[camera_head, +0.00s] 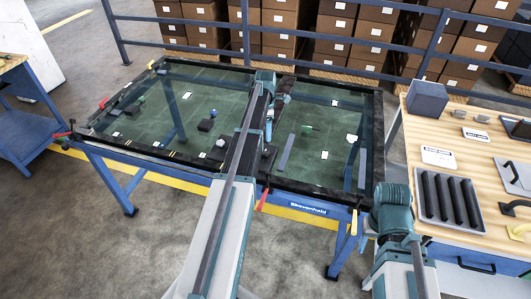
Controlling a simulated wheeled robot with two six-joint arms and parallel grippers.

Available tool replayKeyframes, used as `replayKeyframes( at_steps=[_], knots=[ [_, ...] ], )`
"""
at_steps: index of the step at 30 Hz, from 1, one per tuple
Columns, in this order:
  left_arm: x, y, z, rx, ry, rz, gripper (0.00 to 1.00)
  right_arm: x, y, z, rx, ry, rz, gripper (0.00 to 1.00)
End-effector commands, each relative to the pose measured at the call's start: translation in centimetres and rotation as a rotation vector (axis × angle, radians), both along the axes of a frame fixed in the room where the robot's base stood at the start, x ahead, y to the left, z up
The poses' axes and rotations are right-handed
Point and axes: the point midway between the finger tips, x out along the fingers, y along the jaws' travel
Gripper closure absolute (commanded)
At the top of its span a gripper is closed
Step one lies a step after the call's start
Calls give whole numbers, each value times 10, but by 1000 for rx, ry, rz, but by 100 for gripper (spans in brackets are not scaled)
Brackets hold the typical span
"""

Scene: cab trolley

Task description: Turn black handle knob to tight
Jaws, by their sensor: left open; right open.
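A low blue-framed trolley (309,185) with a large black-rimmed glass panel (208,112) stands in front of me. Small handles sit along its edge: a red one (262,199) at the front middle, a yellow one (354,222) at the front right, and others at the left. I cannot tell a black handle knob apart from the dark rim and the small dark parts.
A wooden workbench (462,133) at the right carries a grey box (427,98), a tray of black bars (421,205) and black handles (516,207). A blue railing (180,45) and stacked brown boxes (335,27) stand behind. The floor at the front left is clear.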

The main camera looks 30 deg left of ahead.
Motion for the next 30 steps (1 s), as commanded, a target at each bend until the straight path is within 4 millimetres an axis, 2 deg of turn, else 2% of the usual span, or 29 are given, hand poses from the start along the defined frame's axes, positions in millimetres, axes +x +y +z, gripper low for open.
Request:
replayKeyframes(
  at_steps=[1, 18, 24, 30],
  knots=[
    [0, 0, -14, 0, 0, 0, 24, 0, 0, -14, 0, 0, 0, 50],
    [0, 0, -93, 0, 0, -1, 24, 0, 0, -93, 0, 0, 0, 50],
    [0, 0, -108, 0, 0, -1, 24, 0, 0, -108, 0, 0, 0, 50],
    [0, 0, -108, 0, 0, -1, 24, 0, 0, -108, 0, 0, 0, 50]
  ],
)
